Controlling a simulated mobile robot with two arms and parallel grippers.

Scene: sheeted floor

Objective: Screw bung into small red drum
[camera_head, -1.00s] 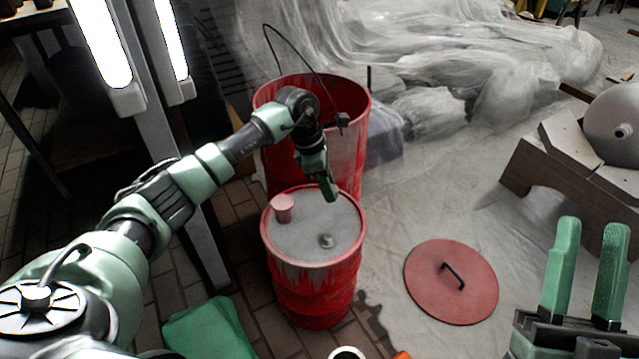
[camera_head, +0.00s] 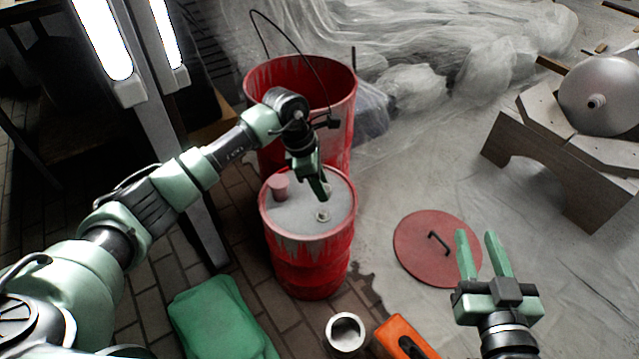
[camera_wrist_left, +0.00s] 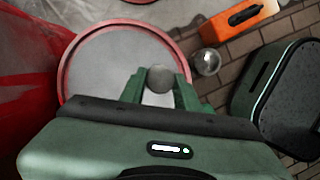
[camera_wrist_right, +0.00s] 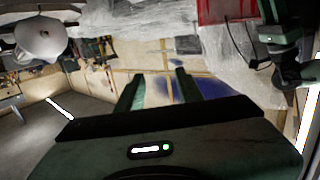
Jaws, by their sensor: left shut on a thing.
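The small red drum (camera_head: 312,262) stands upright with a pale grey top and a red rim. A small round fitting (camera_head: 322,215) sits on its top near the front. My left gripper (camera_head: 322,188) points down just above the drum top, behind the fitting. In the left wrist view its fingers are shut on a round grey bung (camera_wrist_left: 160,78), with the drum's red rim (camera_wrist_left: 72,68) beyond. The bung is held apart from the fitting. My right gripper (camera_head: 477,236) is open and empty, off to the right of the drum.
A pink cup (camera_head: 278,187) stands on the drum top. A large open red drum (camera_head: 342,120) is close behind. A red lid (camera_head: 412,250) lies on the sheet at right.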

